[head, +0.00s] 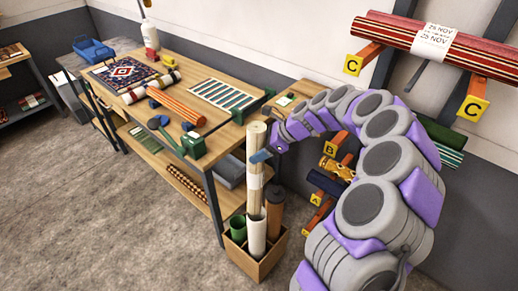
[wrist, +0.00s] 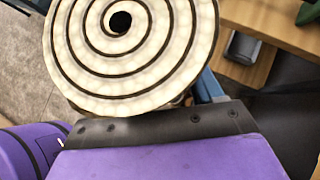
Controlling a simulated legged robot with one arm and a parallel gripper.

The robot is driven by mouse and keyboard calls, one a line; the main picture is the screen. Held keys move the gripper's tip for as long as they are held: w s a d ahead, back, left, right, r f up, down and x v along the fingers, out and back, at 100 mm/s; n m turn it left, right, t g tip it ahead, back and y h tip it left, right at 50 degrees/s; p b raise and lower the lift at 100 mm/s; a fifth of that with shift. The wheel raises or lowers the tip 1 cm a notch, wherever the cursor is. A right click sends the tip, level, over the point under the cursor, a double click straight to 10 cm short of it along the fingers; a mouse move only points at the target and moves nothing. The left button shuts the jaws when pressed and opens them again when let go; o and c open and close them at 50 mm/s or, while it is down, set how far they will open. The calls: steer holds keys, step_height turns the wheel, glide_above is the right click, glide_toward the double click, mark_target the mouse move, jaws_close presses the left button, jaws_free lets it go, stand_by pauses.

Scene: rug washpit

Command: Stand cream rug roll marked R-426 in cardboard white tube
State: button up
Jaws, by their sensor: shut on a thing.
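The cream rug roll (head: 256,137) stands upright, with a pale label wrapped round it; I cannot read its mark. My gripper (head: 262,156) is shut on it near its upper part. The wrist view shows its spiral end (wrist: 145,75) close up. The white tube (head: 256,238) stands in a divided cardboard box (head: 243,264). The roll's lower end meets the tube's mouth; I cannot tell how far inside it is.
A green tube (head: 238,229) and a brown tube (head: 274,208) stand beside the white one. A wooden workbench (head: 205,85) with rugs and rolls is at left. A wall rack with a striped red roll (head: 400,32) is at right. Grey floor (head: 100,220) is clear.

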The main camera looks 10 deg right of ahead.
mark_target(259, 192)
steer(key=f, duration=0.2)
steer(key=f+b, duration=0.1)
steer(key=f, duration=0.1)
steer(key=shift+s+f, duration=0.2)
steer(key=shift+f, duration=0.1)
steer(key=shift+s+f, duration=0.1)
steer(key=shift+f, duration=0.2)
jaws_close()
steer(key=shift+w+f, duration=0.2)
steer(key=shift+f, duration=0.5)
steer(key=shift+w+f, duration=0.15)
steer(key=shift+f, duration=1.85)
steer(key=shift+s+f+b, duration=0.15)
steer(key=shift+f+b, duration=0.1)
steer(key=shift+f, duration=0.3)
steer(key=shift+s+f+b, duration=0.15)
steer(key=shift+f+b, duration=0.05)
steer(key=shift+f, duration=0.35)
steer(key=shift+w+f, duration=0.2)
steer(key=shift+f, duration=0.6)
steer(key=shift+f+b, duration=1.25)
steer(key=shift+f, duration=6.75)
steer(key=shift+w, duration=0.1)
